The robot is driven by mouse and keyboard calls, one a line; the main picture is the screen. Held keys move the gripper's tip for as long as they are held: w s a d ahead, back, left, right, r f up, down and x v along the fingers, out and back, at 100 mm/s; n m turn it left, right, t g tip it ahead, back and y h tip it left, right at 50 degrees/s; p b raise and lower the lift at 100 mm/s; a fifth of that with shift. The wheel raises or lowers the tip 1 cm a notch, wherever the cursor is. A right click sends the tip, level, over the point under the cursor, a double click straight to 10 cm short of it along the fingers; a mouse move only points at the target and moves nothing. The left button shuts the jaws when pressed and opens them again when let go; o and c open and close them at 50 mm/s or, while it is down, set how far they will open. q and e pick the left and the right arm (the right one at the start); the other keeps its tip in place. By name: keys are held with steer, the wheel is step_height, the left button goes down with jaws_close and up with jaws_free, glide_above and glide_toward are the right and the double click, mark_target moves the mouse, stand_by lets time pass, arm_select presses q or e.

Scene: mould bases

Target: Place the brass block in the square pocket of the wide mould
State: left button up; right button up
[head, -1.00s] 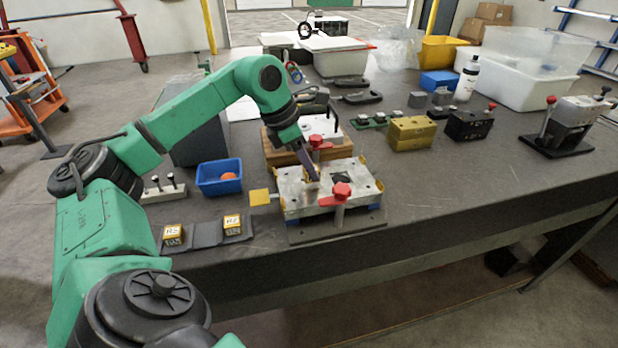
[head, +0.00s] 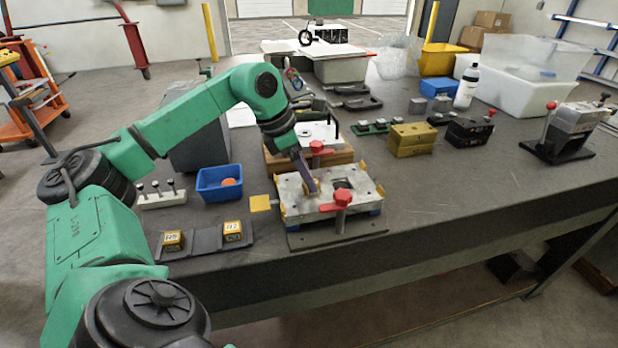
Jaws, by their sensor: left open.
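The wide mould (head: 300,207) is a pale metal plate on a dark base near the table's front edge, with red clamp knobs. A dark pocket opening (head: 343,184) shows in its top, right of my left gripper. My left gripper (head: 312,187) points down over the left-centre of the plate, its jaws open. A small brass-coloured piece, apparently the brass block (head: 313,184), shows at its fingertips. The fingers partly cover it, so I cannot tell whether it sits in a pocket or on the surface. My right gripper is not in view.
Another mould on a wooden base (head: 283,160) is behind the wide mould. A gold block (head: 411,139) is further right. The table's right front is clear.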

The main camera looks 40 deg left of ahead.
arm_select(q)
steer(key=p+v, duration=0.1)
steer(key=v, duration=0.9)
steer(key=shift+p, duration=0.3)
steer(key=shift+s+d+f, duration=0.1)
